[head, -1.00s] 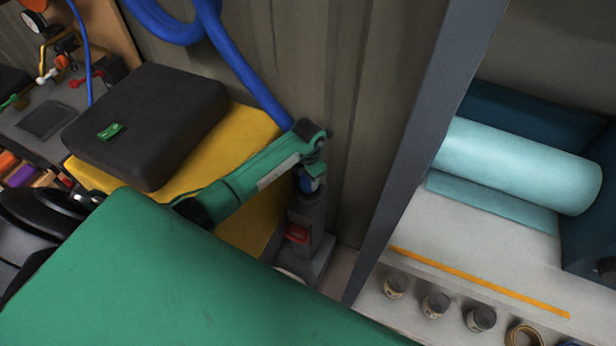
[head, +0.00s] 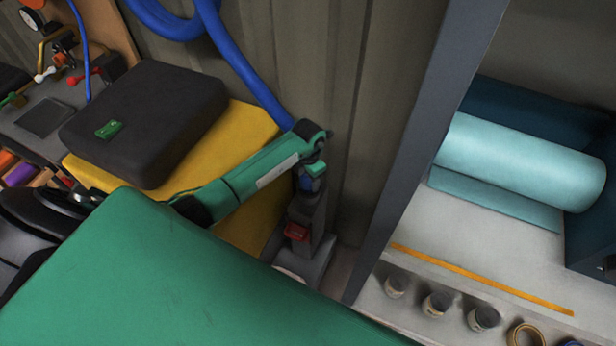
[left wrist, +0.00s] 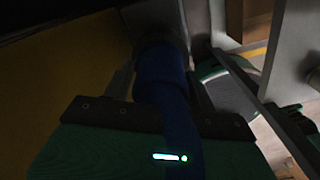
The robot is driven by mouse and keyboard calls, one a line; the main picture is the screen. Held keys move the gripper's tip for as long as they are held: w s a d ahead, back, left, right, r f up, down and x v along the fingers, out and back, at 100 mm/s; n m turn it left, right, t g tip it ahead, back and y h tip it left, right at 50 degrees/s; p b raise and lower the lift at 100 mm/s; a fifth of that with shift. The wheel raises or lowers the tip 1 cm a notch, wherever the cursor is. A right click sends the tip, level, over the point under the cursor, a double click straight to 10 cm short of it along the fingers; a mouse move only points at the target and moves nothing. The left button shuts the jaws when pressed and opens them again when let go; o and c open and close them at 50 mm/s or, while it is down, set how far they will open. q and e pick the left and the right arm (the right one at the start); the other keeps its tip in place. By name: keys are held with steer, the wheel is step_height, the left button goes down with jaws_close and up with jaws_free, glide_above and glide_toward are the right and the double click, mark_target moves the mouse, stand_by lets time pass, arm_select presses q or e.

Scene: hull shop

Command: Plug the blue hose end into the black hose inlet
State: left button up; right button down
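My left gripper (head: 311,176) points down beside the ribbed wall, over a dark upright fitting (head: 307,212) that seems to be the black hose inlet. In the left wrist view its two dark jaws (left wrist: 175,118) close in on both sides of the blue hose end (left wrist: 160,70). A bit of blue also shows under the gripper in the head view (head: 307,184). The blue hose (head: 245,75) comes down from the top and passes behind my green arm. The hose's tip is hidden, so I cannot tell whether it is in the inlet. My right gripper is out of view.
A red part (head: 297,231) sits low on the grey fitting. A black case (head: 150,115) lies on a yellow box (head: 255,125) to the left. A grey post (head: 415,150) stands close on the right, before a shelf with a pale blue roll (head: 520,165) and several small jars.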

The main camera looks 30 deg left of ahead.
arm_select(q)
steer(key=shift+o, duration=1.3)
step_height(320, 180, up, 13)
steer(key=p, duration=0.9)
steer(key=shift+f, duration=0.2)
steer(key=shift+r+p, duration=0.5)
steer(key=shift+r, duration=0.15)
steer(key=shift+f, duration=0.1)
